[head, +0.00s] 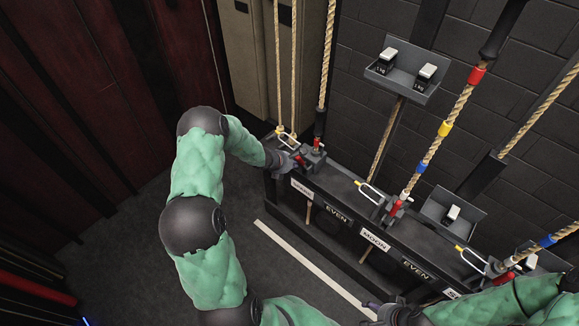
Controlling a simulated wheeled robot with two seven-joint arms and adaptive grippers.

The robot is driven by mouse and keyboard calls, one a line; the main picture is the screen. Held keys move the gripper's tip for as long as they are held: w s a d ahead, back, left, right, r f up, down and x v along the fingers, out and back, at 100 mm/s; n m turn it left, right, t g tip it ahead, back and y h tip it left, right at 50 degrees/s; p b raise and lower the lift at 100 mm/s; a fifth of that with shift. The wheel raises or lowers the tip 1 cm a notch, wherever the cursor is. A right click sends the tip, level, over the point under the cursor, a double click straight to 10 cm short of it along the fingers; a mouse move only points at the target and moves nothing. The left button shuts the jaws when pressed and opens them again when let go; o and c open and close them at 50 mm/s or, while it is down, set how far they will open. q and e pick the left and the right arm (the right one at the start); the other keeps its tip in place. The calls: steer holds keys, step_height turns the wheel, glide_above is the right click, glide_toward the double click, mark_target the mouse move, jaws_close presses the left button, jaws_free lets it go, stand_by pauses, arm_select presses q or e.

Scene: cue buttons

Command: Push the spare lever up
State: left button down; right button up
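A long dark lever rack (345,197) runs diagonally along the wall, with labels on its front. The white label at its far left end (302,188) is too small to read surely. Just above it is a red lever handle (301,159) beside a yellow-and-silver loop. My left gripper (291,161) is right at this handle, and the fingers partly hide it; I cannot tell whether they are closed on it. A second red-handled lever (397,207) stands above the MOON label (374,240). My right gripper (383,312) is low at the bottom edge, apart from the rack, its fingers unclear.
Ropes with coloured bands (443,129) rise from the rack. A third red lever (521,254) is at the right. A white floor line (310,265) crosses open floor before the rack.

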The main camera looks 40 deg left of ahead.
arm_select(q)
steer(key=w+r, duration=0.1)
steer(key=w+r+p, duration=0.1)
steer(key=w, duration=0.1)
steer(key=shift+w+d, duration=0.15)
steer(key=shift+w+r+p, duration=0.3)
steer(key=shift+w+p, duration=0.1)
steer(key=shift+w, duration=0.5)
steer(key=shift+w+r, duration=0.15)
